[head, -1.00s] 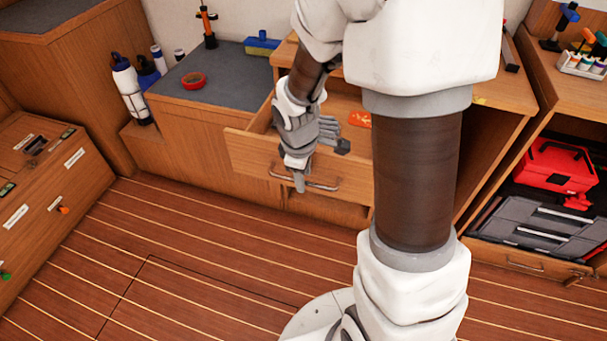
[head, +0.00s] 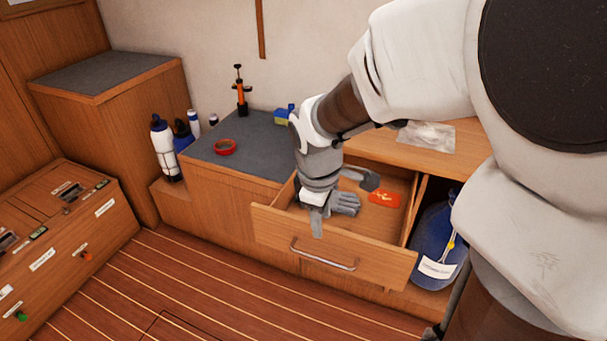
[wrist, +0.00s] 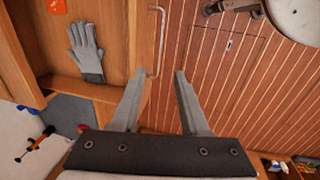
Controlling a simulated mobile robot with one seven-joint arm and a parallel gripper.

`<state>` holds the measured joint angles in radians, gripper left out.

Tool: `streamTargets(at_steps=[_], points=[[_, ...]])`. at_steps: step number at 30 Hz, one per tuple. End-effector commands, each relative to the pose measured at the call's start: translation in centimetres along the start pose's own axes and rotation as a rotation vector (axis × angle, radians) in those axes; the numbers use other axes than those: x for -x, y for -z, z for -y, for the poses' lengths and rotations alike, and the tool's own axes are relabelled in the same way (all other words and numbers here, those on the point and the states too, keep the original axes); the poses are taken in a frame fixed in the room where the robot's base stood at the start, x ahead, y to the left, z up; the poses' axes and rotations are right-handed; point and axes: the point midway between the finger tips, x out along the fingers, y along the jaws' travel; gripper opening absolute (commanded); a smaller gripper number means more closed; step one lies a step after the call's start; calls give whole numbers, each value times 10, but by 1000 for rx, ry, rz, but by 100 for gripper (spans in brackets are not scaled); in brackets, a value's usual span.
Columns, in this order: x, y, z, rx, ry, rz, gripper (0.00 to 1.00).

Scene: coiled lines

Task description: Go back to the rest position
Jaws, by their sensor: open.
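My gripper (wrist: 155,100) is open with nothing between its fingers in the wrist view. In the head view my gripper (head: 316,215) points down at the front of the open drawer (head: 335,245), and my arm hides part of it. A grey glove (head: 345,203) lies in the drawer; it also shows in the wrist view (wrist: 86,50), to the left of the fingers and apart from them.
An orange-red item (head: 384,198) lies in the drawer. A blue container (head: 436,245) stands in the opening at right. Red tape (head: 225,147) and an orange pump (head: 240,95) are on the grey counter. The plank floor (head: 200,285) in front is clear.

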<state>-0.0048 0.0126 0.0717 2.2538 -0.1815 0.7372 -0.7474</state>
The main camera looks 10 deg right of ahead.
Motion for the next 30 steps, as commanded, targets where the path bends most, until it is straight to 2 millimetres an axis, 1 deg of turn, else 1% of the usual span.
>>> streamTargets(at_steps=[1, 4, 14, 17, 20, 23, 24, 26, 27, 30], points=[[7, 0, 0, 0, -2, -2, 45], [12, 0, 0, 1, 0, -1, 45], [14, 0, 0, 1, 0, -1, 45], [20, -1, 0, -13, -4, -5, 45], [41, -5, 1, -71, -20, -21, 45], [75, -14, 4, -181, -43, -53, 45], [91, -18, 6, -236, -53, -71, 45], [114, -26, 10, -323, -66, -99, 45], [128, -30, 14, -380, -72, -119, 45], [161, -42, 23, -522, -83, -170, 45]])
